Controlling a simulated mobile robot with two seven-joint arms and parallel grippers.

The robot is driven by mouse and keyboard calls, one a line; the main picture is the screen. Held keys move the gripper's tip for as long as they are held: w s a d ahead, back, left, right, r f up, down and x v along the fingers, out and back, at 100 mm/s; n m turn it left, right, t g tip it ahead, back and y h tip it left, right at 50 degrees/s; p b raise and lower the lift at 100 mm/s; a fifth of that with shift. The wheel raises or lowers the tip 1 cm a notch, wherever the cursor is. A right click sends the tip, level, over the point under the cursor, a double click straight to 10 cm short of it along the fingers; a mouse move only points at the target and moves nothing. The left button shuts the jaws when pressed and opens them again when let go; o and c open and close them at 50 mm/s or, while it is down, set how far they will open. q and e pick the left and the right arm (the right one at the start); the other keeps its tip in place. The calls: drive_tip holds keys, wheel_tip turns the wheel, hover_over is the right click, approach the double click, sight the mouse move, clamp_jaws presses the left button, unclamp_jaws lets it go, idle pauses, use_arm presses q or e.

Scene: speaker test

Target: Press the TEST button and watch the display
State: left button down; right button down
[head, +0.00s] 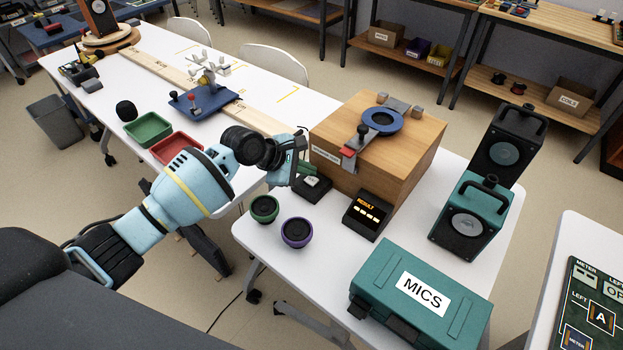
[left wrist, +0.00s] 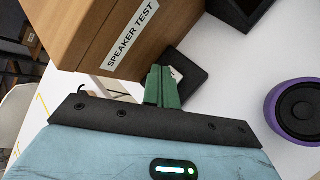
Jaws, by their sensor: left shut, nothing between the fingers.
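The wooden speaker test box (head: 405,150) stands on the white table; its SPEAKER TEST label also shows in the left wrist view (left wrist: 132,34). In front of it lies a small black button unit (head: 314,190) with a pale top; I cannot read any TEST marking. The display (head: 367,213) is a black box with orange RESULT lettering and a row of lit marks. My left gripper (head: 307,168) is shut and empty, its green fingertips (left wrist: 163,88) over the button unit (left wrist: 190,77), partly hiding it. I cannot tell whether they touch it. My right gripper is not in view.
A teal MICS case (head: 420,296) lies at the front right. Black (head: 509,146) and teal (head: 468,216) speakers stand to the right. A red tray (head: 176,147) is behind my left arm.

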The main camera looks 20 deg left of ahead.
use_arm(q)
drive_tip(key=shift+f, duration=0.2)
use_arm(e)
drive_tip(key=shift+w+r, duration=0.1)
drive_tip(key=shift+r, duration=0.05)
use_arm(q)
drive_tip(key=shift+f, duration=0.25)
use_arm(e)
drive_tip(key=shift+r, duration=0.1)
